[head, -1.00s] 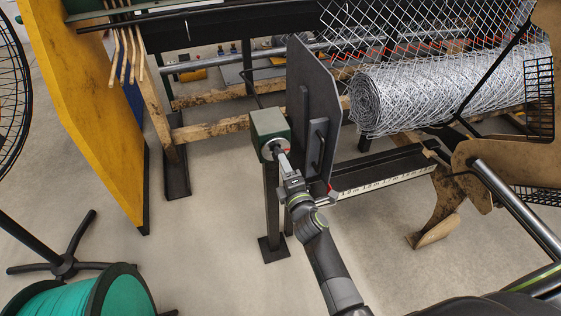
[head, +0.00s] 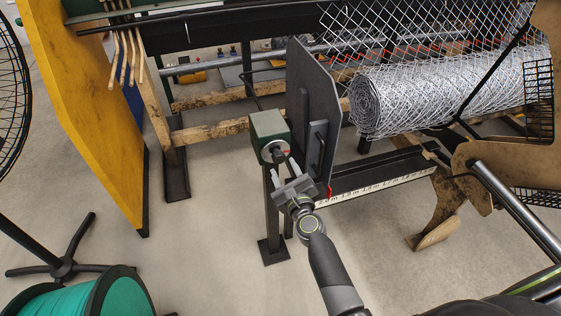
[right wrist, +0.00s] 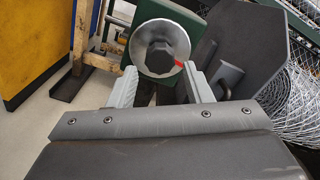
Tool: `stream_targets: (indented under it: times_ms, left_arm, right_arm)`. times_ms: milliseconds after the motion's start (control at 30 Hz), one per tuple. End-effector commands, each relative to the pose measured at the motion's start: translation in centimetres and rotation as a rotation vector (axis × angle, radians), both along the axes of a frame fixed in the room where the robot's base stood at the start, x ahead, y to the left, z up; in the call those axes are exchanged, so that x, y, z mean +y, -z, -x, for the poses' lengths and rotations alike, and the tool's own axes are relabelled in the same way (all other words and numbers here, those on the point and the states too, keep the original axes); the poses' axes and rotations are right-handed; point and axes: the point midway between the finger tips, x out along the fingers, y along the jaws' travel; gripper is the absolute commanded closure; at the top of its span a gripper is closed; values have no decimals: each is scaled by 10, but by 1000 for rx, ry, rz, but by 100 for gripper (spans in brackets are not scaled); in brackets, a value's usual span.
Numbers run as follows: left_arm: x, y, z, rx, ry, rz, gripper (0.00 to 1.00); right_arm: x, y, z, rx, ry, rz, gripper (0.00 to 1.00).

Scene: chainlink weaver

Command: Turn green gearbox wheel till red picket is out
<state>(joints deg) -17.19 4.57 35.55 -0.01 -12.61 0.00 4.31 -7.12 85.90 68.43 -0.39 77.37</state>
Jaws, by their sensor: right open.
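The green gearbox (head: 268,125) stands on a dark post in the middle of the head view. Its round silver wheel (right wrist: 178,32) has a dark hub (right wrist: 160,58) and a red mark at the lower right of its face. My right gripper (head: 283,167) is open in front of the wheel. In the right wrist view its two fingers (right wrist: 160,75) stand apart on either side of the hub, with nothing clearly held. A thin red wire (head: 390,46) runs across the mesh behind; I cannot tell how far it reaches. My left gripper is not in view.
A dark upright plate (head: 312,105) stands just right of the gearbox. A ruler (head: 375,187) and a chain-link roll (head: 440,95) lie beyond it. A yellow panel (head: 85,100) and a green spool (head: 75,295) are at left. The floor between is clear.

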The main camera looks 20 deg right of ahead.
Motion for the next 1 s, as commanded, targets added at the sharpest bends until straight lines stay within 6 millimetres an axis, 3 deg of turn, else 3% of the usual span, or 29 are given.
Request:
stream_targets:
  times_ms: [1000]
  left_arm:
    - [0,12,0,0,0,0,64]
  right_arm:
    - [0,2,0,-72,1,2108,55]
